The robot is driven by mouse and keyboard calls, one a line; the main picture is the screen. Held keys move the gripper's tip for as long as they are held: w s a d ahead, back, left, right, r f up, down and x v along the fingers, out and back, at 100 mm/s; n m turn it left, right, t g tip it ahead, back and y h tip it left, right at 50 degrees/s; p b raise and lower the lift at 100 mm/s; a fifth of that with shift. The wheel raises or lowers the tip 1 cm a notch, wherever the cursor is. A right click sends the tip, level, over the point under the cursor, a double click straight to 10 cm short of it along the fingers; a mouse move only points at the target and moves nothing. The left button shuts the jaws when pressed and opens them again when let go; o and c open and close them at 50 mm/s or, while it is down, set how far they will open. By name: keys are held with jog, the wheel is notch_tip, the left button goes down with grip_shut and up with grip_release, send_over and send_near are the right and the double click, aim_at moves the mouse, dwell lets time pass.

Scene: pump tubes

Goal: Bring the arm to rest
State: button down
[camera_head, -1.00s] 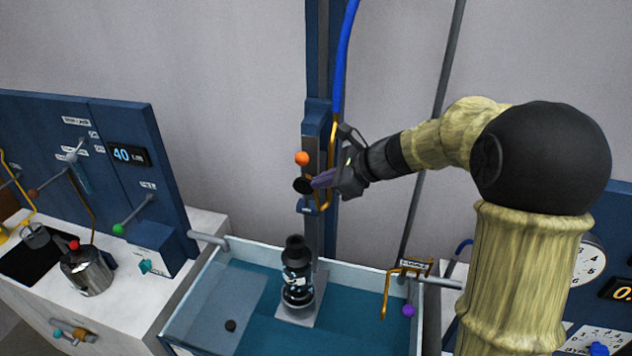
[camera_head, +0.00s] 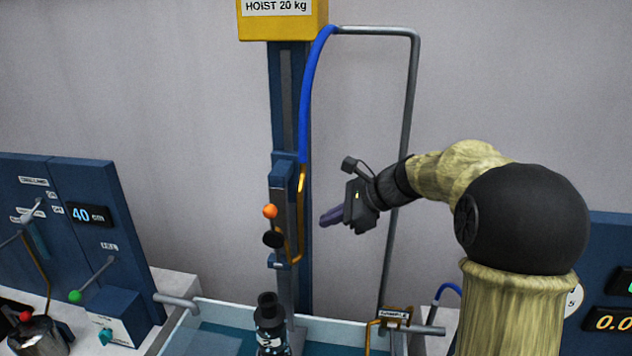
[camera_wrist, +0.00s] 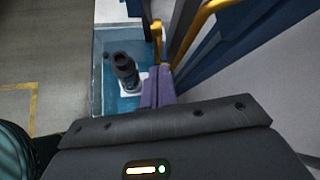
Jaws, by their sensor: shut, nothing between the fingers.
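My gripper (camera_head: 326,221) is in mid-air to the right of the blue hoist column (camera_head: 288,100), apart from it. Its purple fingers are shut with nothing between them and point left, toward the column's orange knob (camera_head: 270,211) and black knob (camera_head: 273,239). In the wrist view the shut purple fingers (camera_wrist: 157,88) show above the tank with the dark bottle (camera_wrist: 125,70) below them. My arm reaches in from the right.
A water tank (camera_head: 335,331) holds the black bottle (camera_head: 270,325) below. A grey pipe (camera_head: 411,110) and a blue hose (camera_head: 310,85) run close to my gripper. A yellow hoist box (camera_head: 282,20) tops the column. A control panel (camera_head: 90,215) stands at left.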

jog(key=s+d+f+n+g+h+b, duration=0.1)
jog(key=s+d+f+n+h, duration=0.3)
jog(key=s+f+n, duration=0.5)
jog(key=s+d+f+n+h+b, duration=0.2)
jog(key=s+d+f+n+h, duration=0.2)
jog(key=s+f+n, duration=0.5)
jog(key=s+f+h, duration=0.1)
jog(key=s+f, duration=0.1)
jog(key=s, duration=0.3)
jog(key=shift+n+g, duration=0.3)
jog(key=shift+g, duration=0.1)
